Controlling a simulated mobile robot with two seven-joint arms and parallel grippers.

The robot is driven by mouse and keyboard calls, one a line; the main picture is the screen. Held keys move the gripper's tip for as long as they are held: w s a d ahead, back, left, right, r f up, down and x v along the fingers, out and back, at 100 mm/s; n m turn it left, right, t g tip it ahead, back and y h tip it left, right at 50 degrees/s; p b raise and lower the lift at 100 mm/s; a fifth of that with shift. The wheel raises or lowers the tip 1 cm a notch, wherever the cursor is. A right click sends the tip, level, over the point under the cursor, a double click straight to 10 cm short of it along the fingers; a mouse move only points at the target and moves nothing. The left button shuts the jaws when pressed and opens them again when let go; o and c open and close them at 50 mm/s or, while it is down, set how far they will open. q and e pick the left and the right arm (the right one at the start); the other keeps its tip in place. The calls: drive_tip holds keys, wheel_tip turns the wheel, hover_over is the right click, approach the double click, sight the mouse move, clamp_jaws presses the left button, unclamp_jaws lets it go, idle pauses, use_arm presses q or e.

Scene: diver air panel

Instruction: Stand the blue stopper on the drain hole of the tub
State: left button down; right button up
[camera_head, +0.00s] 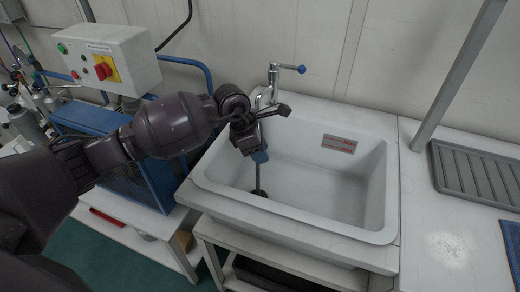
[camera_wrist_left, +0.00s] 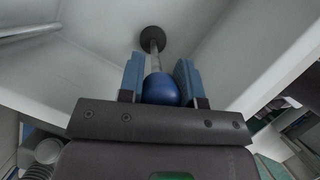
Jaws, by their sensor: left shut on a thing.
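My left gripper (camera_head: 260,157) reaches down into the left part of the white tub (camera_head: 330,205). Its blue fingers are shut on the blue knob of the stopper (camera_wrist_left: 160,89). In the left wrist view a pale stem runs from the knob to a dark round disc. In the head view the stopper's stem (camera_head: 257,178) points down, nearly upright, with the dark disc low in the tub near its left wall. I cannot tell whether the disc touches the tub floor. No drain hole shows apart from the disc. My right gripper is not in view.
A tap (camera_head: 273,80) with a blue lever stands behind the tub, close to my left wrist. A grey post (camera_head: 460,75) and a ribbed grey tray (camera_head: 480,172) are on the right. A control box (camera_head: 108,60) is at the left. The tub's right half is clear.

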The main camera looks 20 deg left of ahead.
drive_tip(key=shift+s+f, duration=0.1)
use_arm(q)
drive_tip(key=shift+f, duration=0.1)
drive_tip(key=c, duration=0.9)
unclamp_jaws()
drive_tip(key=shift+c, duration=0.2)
drive_tip(key=o, duration=0.8)
drive_tip(key=shift+f, duration=0.1)
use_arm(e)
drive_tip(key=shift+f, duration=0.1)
use_arm(q)
drive_tip(key=shift+r, duration=0.2)
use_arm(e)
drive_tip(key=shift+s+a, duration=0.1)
